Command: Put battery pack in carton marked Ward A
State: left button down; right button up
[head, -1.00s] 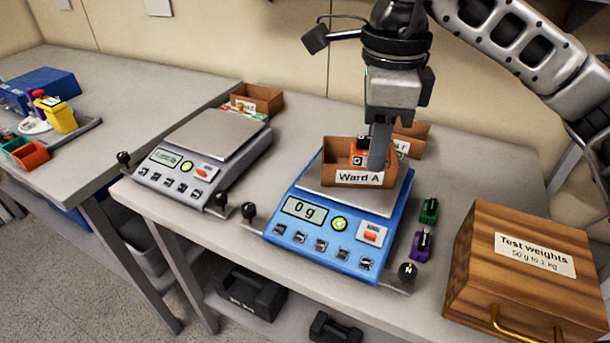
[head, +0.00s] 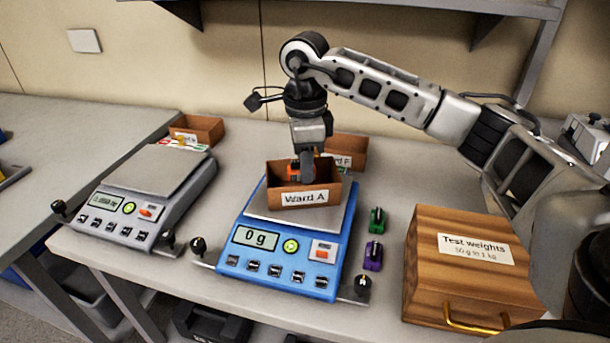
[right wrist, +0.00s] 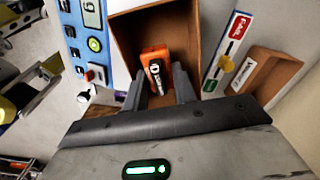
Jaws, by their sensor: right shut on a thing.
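The Ward A carton (head: 305,198) is a brown open box on the blue scale (head: 281,252), whose display reads 0 g. The orange battery pack (right wrist: 156,62) with a black and white label is inside the carton's opening in the right wrist view; a bit of its orange shows in the head view (head: 293,171). My right gripper (right wrist: 166,85) points down into the carton and is shut on the battery pack. Whether the pack touches the carton floor is hidden. My left gripper is not in view.
A second carton (head: 347,152) stands behind the blue scale, and another carton (head: 197,129) at the back left. A grey scale (head: 150,195) is on the left. Small green (head: 376,220) and purple (head: 373,256) items and a wooden Test weights box (head: 470,265) are on the right.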

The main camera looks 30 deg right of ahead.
jog(key=f, duration=0.2)
jog(key=f+p, duration=0.1)
jog(key=shift+w+d+f, duration=0.2)
jog(key=shift+w, duration=0.05)
jog(key=shift+f, duration=0.4)
jog(key=o, duration=0.8)
jog(key=shift+c, duration=0.2)
notch_tip(320, 180, up, 12)
jog(key=shift+r+b, duration=0.2)
jog(key=shift+b, duration=0.45)
